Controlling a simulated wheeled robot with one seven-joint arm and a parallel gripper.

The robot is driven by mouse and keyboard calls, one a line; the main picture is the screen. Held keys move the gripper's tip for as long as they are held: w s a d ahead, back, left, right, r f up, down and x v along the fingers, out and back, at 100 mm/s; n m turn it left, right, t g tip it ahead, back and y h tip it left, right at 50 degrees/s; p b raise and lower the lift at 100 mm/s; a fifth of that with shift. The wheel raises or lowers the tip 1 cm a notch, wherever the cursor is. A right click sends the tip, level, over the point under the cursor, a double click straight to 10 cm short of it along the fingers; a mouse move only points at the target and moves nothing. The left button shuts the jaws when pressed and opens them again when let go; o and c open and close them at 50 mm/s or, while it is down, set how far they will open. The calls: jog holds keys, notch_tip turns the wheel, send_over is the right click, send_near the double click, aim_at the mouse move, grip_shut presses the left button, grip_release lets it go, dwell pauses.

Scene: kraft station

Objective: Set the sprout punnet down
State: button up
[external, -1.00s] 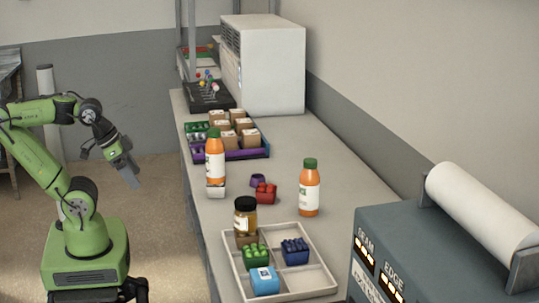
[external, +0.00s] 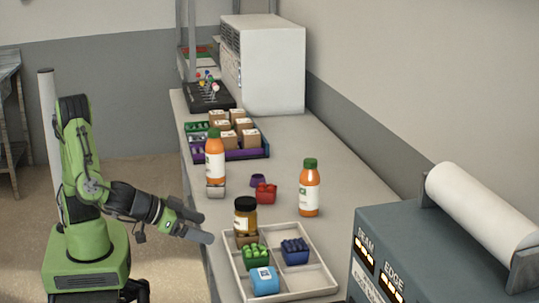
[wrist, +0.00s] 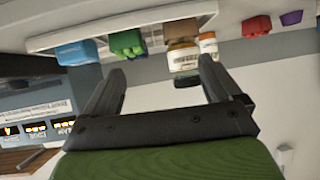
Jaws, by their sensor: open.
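The sprout punnet, a green punnet with light green tops (external: 255,257), sits in the left middle part of the pale divided tray (external: 314,280). It shows as a green block in the wrist view (wrist: 125,42). My gripper (external: 207,228) is open and empty at the left of the tray, beside the counter's edge, apart from the punnet. In the wrist view, its two fingers (wrist: 160,68) have nothing between them.
Also in the tray are a dark blue punnet (external: 296,253), a light blue box (external: 264,283) and a brown box under a dark-lidded jar (external: 246,218). A red punnet (external: 265,193) and orange bottles (external: 309,190) stand behind. The tray's near right compartment is empty.

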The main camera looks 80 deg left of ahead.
jog(key=m+t+h, duration=0.1)
jog(key=t, duration=0.1)
send_near(248, 250)
jog(key=b+x, duration=0.1)
jog(key=x, duration=1)
jog(key=shift+w+d+f, duration=0.1)
jog(key=shift+w+f, duration=0.1)
jog(key=shift+w, duration=0.1)
